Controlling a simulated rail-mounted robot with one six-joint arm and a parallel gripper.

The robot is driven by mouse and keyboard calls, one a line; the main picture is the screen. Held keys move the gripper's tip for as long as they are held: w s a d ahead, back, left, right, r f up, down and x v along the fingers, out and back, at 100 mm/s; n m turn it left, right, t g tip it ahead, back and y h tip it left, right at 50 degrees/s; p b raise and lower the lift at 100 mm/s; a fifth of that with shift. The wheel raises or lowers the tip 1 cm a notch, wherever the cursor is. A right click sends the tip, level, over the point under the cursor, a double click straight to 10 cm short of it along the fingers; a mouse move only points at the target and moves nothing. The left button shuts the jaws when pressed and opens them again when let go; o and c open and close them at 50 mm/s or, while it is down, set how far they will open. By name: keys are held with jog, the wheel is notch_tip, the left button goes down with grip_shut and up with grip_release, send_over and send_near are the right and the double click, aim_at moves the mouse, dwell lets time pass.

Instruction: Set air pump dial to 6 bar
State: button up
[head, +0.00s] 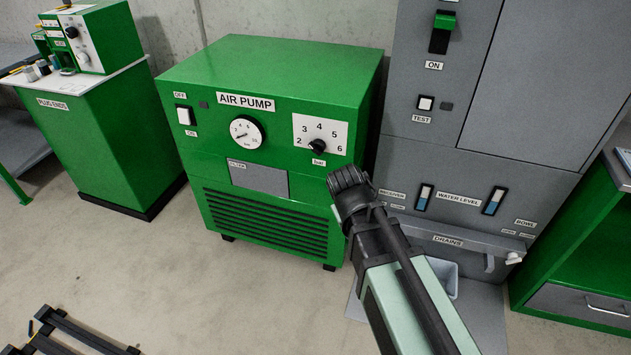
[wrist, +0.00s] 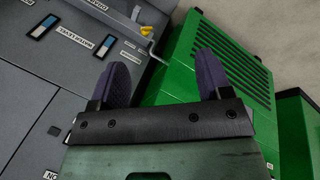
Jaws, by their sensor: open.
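The green air pump (head: 290,60) stands in the middle of the head view. Its dial (head: 317,146) is a small black knob on a white plate marked 2 to 6, at the front's upper right. Which number the knob points to is too small to tell. A round pressure gauge (head: 242,133) sits left of it. My gripper (head: 347,178) is in front of the pump, just below and right of the dial, apart from it as far as I can tell. In the wrist view my gripper (wrist: 165,80) is open and empty; the dial does not show there.
A grey cabinet (head: 430,60) with water level windows stands close on the pump's right. A green plug-ends stand (head: 110,150) is at the left. A black frame (head: 70,330) lies at the lower left. The floor before the pump is clear.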

jog(key=shift+o, duration=0.5)
jog(key=w+a+f+n+t+h+b, duration=0.1)
jog(key=w+a+f+n+t+b, duration=0.2)
jog(key=f, duration=0.4)
jog(key=shift+w+a+h+b, duration=0.25)
jog(key=shift+w+h+b, duration=0.15)
jog(key=shift+w+b, duration=0.65)
jog(key=n+t+b, duration=0.4)
jog(key=n+t, duration=0.8)
jog(key=n, duration=0.5)
send_near(315, 150)
jog(key=shift+m, duration=0.3)
jog(key=x, duration=1)
jog(key=shift+w, duration=0.15)
jog(key=shift+r, duration=0.1)
jog(key=shift+c, duration=0.3)
jog(key=c, duration=0.8)
jog(key=shift+c, duration=0.2)
